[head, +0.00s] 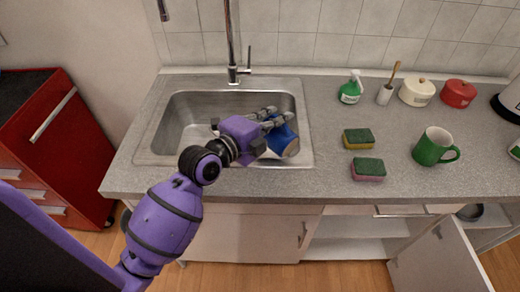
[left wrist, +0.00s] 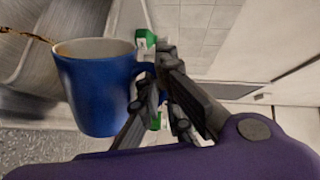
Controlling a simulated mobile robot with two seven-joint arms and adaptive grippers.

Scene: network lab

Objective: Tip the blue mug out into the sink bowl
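The blue mug (head: 279,137) is tilted over the right part of the steel sink bowl (head: 180,118). In the left wrist view the mug (left wrist: 98,95) shows its pale rim, and a thin brown stream (left wrist: 35,36) runs from the rim toward the sink. My left gripper (head: 276,117) is shut on the mug at its handle side; its dark fingers also show in the left wrist view (left wrist: 158,98). The inside of the mug is mostly hidden. My right gripper is in neither view.
A faucet (head: 232,45) stands behind the bowl. Right of the sink are two sponges (head: 358,138) (head: 368,169), a green mug (head: 433,147), a green bottle (head: 351,87), a brush holder (head: 385,94), and cream (head: 417,91) and red (head: 458,93) pots.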

